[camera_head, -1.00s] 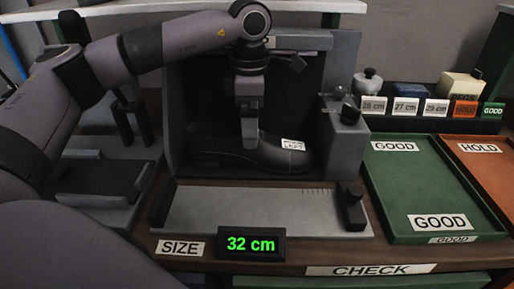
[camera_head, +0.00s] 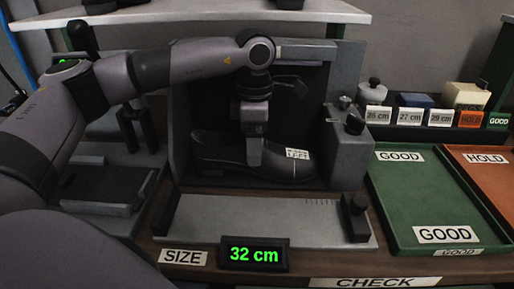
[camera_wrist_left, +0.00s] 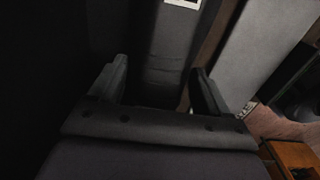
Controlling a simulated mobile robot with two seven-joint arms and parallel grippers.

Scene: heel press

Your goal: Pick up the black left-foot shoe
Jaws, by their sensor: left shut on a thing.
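The black shoe (camera_head: 222,148) lies sideways in the dark bay of the grey press, toe to the right. A white label reading LEFT (camera_head: 297,154) is on its upper. My left gripper (camera_head: 254,158) reaches down from above and is shut on the middle of the shoe. In the left wrist view the shoe (camera_wrist_left: 172,55) runs between the two fingers (camera_wrist_left: 160,88), with part of its white label at the top edge. The shoe's far side is hidden. My right gripper is in neither view.
The grey press (camera_head: 345,75) walls the shoe at both sides and behind. In front are a measuring plate (camera_head: 260,220) and a display reading 32 cm (camera_head: 254,254). A green GOOD tray (camera_head: 415,195) and an orange HOLD tray (camera_head: 490,180) at right look empty.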

